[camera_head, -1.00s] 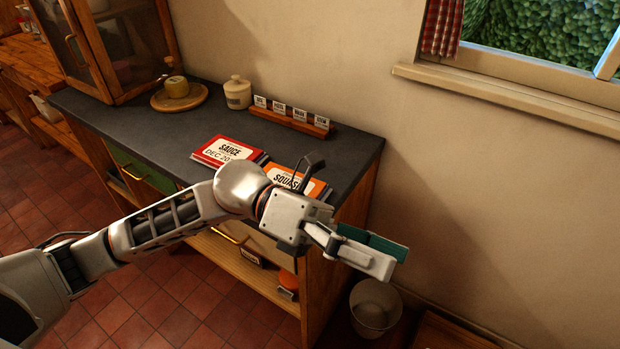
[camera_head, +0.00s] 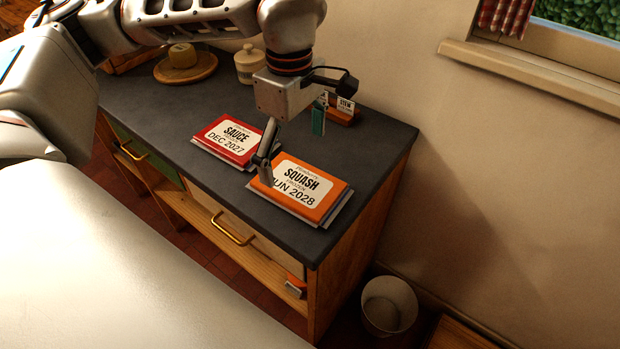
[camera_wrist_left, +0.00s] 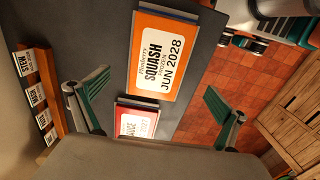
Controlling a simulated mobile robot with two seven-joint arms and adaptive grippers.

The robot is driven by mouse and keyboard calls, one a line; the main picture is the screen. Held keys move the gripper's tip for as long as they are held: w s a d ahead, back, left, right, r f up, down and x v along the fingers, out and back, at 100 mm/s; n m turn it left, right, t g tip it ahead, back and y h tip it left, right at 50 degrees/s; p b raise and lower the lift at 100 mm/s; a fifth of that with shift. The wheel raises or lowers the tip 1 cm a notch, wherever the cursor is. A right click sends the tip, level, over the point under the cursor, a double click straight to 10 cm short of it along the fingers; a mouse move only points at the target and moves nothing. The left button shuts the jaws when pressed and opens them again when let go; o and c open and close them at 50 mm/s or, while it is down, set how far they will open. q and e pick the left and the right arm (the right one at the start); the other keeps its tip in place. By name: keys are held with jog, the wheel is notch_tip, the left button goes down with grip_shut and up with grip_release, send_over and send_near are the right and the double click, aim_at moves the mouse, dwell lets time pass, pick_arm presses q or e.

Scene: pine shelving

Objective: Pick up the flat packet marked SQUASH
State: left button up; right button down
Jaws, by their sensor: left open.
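The flat orange packet marked SQUASH (camera_head: 305,187), with JUN 2028 on its white label, lies near the front right corner of the dark counter. Pale layers show under its edge. It also shows in the left wrist view (camera_wrist_left: 163,58). My left gripper (camera_head: 292,148) is open and empty, above the packet's back left part. One finger overlaps the packet's left edge in the head view; I cannot tell whether it touches. In the left wrist view, the fingers (camera_wrist_left: 157,82) are spread wide and the packet shows between and beyond them. My right gripper is not in view.
A red packet marked SAUCE (camera_head: 232,137) lies just left of the orange one. A small rack of label cards (camera_head: 343,110), a lidded jar (camera_head: 249,66) and a round wooden board (camera_head: 200,70) stand behind. A bin (camera_head: 388,305) is on the floor at right. The counter's right end is clear.

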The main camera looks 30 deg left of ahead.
aim_at(298, 182)
pick_arm(q)
notch_tip(298, 182, down, 2)
jog(key=shift+f, duration=0.25)
jog(key=f, duration=0.2)
jog(key=f+b, duration=0.1)
jog(key=f, duration=0.2)
jog(key=shift+w+d+f, duration=0.1)
jog(key=shift+w, duration=0.1)
jog(key=c, duration=1.6)
